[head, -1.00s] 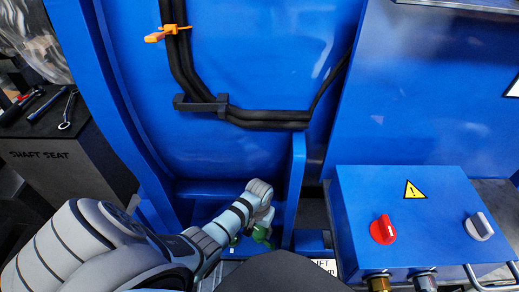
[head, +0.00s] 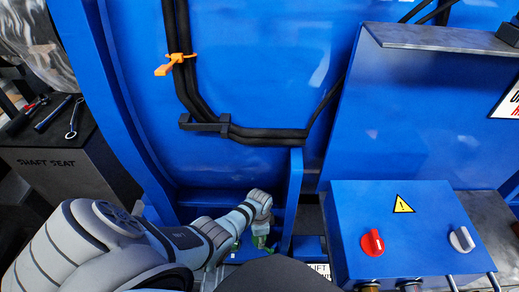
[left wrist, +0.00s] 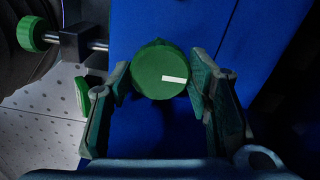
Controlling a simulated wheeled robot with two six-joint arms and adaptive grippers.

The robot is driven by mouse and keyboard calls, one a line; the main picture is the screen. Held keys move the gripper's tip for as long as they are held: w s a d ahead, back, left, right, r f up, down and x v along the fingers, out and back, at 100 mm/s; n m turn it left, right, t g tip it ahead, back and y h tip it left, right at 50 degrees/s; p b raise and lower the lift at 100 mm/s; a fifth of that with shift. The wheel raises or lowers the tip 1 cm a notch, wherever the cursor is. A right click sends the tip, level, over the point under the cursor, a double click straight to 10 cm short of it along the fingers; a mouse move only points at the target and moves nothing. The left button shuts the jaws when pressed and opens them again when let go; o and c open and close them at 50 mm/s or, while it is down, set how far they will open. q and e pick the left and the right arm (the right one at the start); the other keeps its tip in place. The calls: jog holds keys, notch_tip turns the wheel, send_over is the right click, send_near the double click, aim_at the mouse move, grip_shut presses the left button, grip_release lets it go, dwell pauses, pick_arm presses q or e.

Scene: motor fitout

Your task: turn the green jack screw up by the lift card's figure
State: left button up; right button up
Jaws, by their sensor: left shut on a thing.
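The green jack screw (left wrist: 158,72) has a round knob head with a white mark pointing right in the left wrist view. My left gripper (left wrist: 161,85) is shut on it, one finger on each side of the knob. In the head view my left gripper (head: 262,238) is low in the blue recess, with a bit of green showing at its fingers. The lift card (head: 318,270) is mostly cut off at the bottom; only part of the word LIFT shows and its figure is hidden. My right gripper is not in view.
A blue control box (head: 400,240) with a red knob (head: 372,243) and a grey knob (head: 462,239) stands right of a blue upright rib (head: 292,200). Black cables (head: 265,134) run above. Another green knob (left wrist: 38,33) on a rod sits left in the wrist view.

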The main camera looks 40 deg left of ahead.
pick_arm(q)
jog(key=m, duration=0.5)
jog(key=shift+m+p, duration=0.3)
jog(key=shift+m, duration=0.1)
dwell(0.3)
jog(key=o, duration=1.1)
jog(key=shift+o, duration=0.2)
notch_tip(320, 180, up, 8)
jog(key=shift+w+f, duration=0.1)
jog(key=shift+f, duration=0.15)
dwell(0.4)
